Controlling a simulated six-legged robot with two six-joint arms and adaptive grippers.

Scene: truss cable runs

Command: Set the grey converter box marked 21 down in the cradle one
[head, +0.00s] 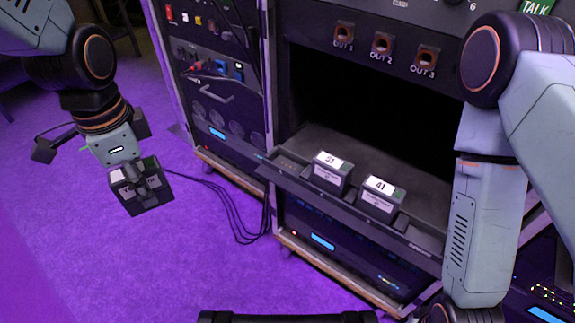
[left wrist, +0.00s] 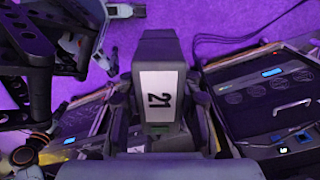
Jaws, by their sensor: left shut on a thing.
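The grey converter box marked 21 (head: 147,199) is in my left gripper (head: 135,172), in the air over the purple floor at the left of the head view. In the left wrist view the box (left wrist: 159,50) shows its white label, with 21 readable, between the fingers. A pull-out shelf (head: 290,165) in the rack has bare places at its left end and at its right end. I cannot read which place is cradle one. My left gripper is well left of the shelf, apart from it. My right gripper is not visible; only its arm shows at the right.
A box marked 51 (head: 332,172) and a box marked 41 (head: 379,199) sit on the shelf. Dark cables (head: 235,215) hang to the floor by the left rack (head: 215,90).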

